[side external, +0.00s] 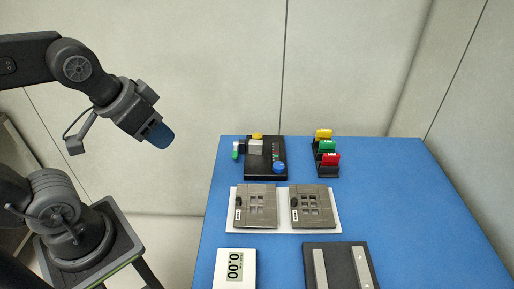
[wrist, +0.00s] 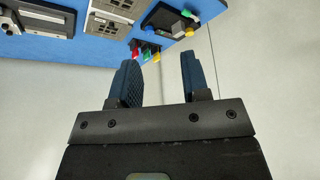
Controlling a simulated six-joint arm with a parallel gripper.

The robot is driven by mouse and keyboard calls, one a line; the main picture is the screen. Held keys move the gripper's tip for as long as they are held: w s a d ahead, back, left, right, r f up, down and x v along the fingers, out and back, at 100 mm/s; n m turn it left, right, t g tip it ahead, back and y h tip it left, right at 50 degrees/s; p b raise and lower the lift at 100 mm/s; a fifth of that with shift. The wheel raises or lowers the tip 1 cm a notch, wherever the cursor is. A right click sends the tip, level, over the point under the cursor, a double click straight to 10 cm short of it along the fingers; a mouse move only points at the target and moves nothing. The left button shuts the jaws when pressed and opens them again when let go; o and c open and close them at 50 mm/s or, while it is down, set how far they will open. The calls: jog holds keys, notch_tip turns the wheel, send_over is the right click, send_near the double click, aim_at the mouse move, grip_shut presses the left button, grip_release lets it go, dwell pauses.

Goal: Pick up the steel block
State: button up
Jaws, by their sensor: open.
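A small grey block (side external: 255,147), which looks like the steel block, sits at the back left on a black bonding unit (side external: 265,170) with a blue knob, beside a yellow part and a green-tipped piece. My gripper (side external: 160,135) is raised in the air left of the blue table, well apart from the block. In the wrist view its two blue-padded fingers (wrist: 160,65) are spread with nothing between them.
The blue table (side external: 430,200) also holds a rack with yellow, green and red tabs (side external: 326,157), two grey plates (side external: 283,212) on a white board, a scale (side external: 235,270) reading 0.00 and a black tray with metal bars (side external: 340,268). The table's right side is clear.

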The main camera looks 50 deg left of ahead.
jog(key=shift+o, duration=0.4)
jog(key=shift+o, duration=0.6)
jog(key=m+g, duration=0.6)
jog(key=m, duration=0.4)
send_over(256, 142)
notch_tip(256, 142, down, 7)
notch_tip(256, 142, down, 14)
jog(key=shift+r, duration=0.1)
grip_shut()
